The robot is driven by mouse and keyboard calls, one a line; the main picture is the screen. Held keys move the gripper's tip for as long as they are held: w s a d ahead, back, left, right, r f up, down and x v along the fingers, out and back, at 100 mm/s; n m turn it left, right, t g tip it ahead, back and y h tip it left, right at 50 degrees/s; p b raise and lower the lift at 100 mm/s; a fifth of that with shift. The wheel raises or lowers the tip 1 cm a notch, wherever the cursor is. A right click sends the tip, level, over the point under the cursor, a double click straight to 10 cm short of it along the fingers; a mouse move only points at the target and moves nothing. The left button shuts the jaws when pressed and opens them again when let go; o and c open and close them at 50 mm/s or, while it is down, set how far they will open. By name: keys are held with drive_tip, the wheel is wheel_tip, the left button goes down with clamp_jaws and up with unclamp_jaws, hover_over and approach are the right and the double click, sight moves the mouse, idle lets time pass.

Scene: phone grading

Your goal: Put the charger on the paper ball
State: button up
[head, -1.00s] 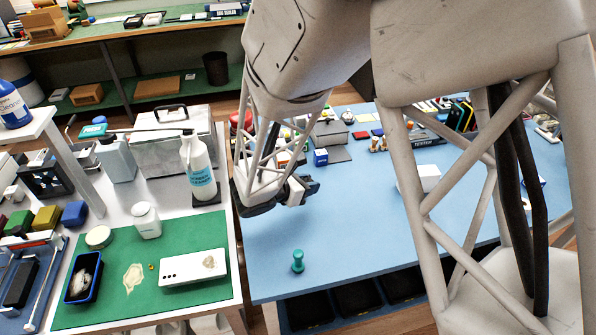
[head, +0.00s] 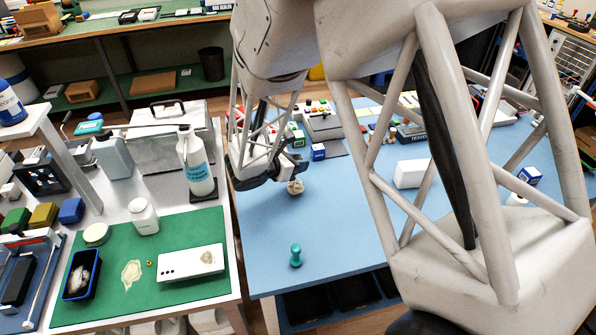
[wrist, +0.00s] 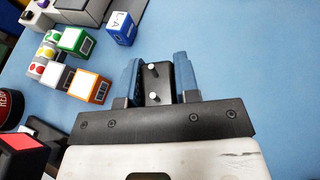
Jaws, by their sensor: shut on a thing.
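My gripper (head: 294,164) is over the left part of the blue table in the head view. In the wrist view its two blue fingers (wrist: 157,72) are shut on the black charger (wrist: 156,84), whose two metal prongs face the camera. The charger cannot be made out clearly in the head view. The paper ball (head: 295,187), a small crumpled beige lump, shows just below my gripper in the head view. It is not seen in the wrist view, so the gap between charger and ball cannot be told.
A teal stamp-like piece (head: 296,255) stands near the blue table's (head: 345,225) front edge. Small boxes, including a blue one (head: 318,152), stand behind my gripper. A white box (head: 411,173) is to the right. The table's front middle is clear.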

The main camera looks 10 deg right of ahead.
drive_tip(key=shift+f, duration=1.7)
drive_tip(key=shift+f, duration=0.1)
drive_tip(key=o, duration=0.9)
drive_tip(key=shift+v, duration=6.05)
